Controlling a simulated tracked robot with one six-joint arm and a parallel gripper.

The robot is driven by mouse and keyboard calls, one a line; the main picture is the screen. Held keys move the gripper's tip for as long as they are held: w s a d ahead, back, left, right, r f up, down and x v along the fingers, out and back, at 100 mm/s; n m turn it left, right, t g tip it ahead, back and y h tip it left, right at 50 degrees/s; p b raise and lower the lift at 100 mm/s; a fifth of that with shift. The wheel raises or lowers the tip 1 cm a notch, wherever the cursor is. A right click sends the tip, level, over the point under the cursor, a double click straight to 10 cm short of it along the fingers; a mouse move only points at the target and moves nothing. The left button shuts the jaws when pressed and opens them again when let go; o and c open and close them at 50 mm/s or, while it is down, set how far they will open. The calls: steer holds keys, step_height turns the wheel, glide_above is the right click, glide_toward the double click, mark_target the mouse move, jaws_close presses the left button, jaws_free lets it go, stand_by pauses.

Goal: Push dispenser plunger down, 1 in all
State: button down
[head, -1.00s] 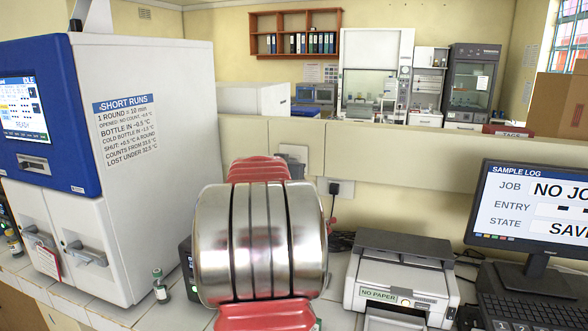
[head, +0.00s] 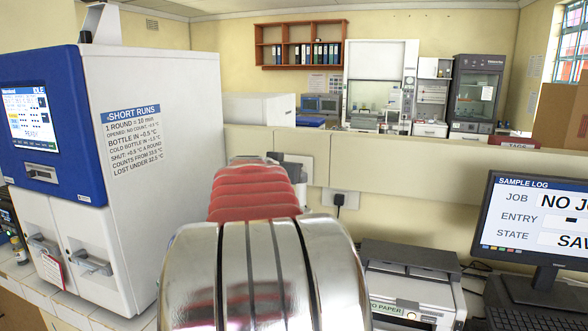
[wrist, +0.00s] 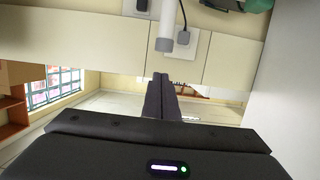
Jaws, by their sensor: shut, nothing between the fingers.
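In the wrist view, which looks upside down, a pale upright rod with a grey cap (wrist: 164,45) comes in from the top edge; it looks like the dispenser plunger. The dispenser body is out of that frame. My gripper (wrist: 159,77) shows there as two dark fingers pressed together, empty. Their tips appear close to the grey cap in the picture, with a visible gap; the depth between them is unclear. In the head view, my red and metal arm covers the middle, hiding the dispenser and most of the gripper.
A blue and white incubator (head: 150,190) stands left. A printer (head: 420,300) and a monitor (head: 535,225) are at right. A low beige partition (head: 400,170) with a wall socket (head: 340,201) runs behind the bench. A small bottle (head: 18,250) is at far left.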

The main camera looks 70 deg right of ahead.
steer(key=shift+v, duration=0.8)
stand_by(0.6)
